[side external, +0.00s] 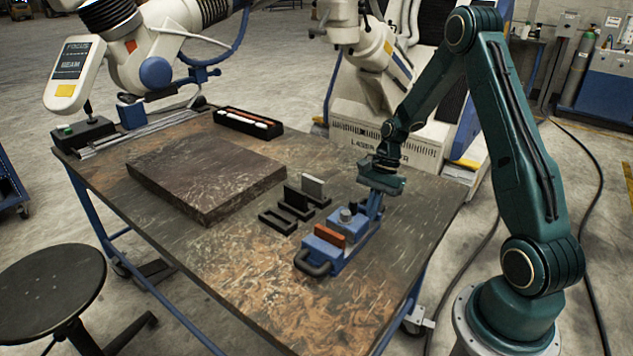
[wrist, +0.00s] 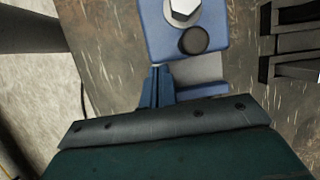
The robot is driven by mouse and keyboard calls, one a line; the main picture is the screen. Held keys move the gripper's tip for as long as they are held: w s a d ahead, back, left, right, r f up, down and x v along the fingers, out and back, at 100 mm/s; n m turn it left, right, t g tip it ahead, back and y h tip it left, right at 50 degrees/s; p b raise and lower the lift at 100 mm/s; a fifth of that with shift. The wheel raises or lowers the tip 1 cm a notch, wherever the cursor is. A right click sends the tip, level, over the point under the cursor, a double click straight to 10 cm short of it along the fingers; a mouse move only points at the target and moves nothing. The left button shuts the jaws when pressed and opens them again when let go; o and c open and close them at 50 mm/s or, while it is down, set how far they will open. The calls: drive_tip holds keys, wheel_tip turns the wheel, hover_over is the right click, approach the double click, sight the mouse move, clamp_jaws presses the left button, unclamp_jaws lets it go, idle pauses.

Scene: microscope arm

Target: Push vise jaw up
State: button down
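The vise (side external: 338,248) is a blue body lying on the table near its right edge, with a black looped handle at its near end. An orange-red block (side external: 330,236) sits across it, and a blue jaw block (side external: 350,228) with a metal bolt stands just behind. The wrist view shows the blue block (wrist: 160,38) with a silver hex bolt and a dark round knob. My gripper (side external: 374,208) points down at the vise's far end. Its narrow blue fingers (wrist: 157,82) look closed together and empty, beside the vise's end. Whether they touch it is unclear.
Black slotted holders (side external: 295,200), one with a grey plate, stand left of the vise and show at the right of the wrist view (wrist: 292,40). A large dark slab (side external: 205,175) fills the table's left. A black tray (side external: 248,122) lies at the back. The front table is clear.

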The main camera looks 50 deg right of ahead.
sight(364, 221)
drive_tip(key=a, duration=0.4)
drive_tip(key=shift+a, duration=0.1)
drive_tip(key=shift+d, duration=0.65)
drive_tip(key=d, duration=0.3)
drive_tip(key=shift+d, duration=0.15)
drive_tip(key=v, duration=1)
drive_tip(key=shift+a+r, duration=0.1)
drive_tip(key=shift+a, duration=0.1)
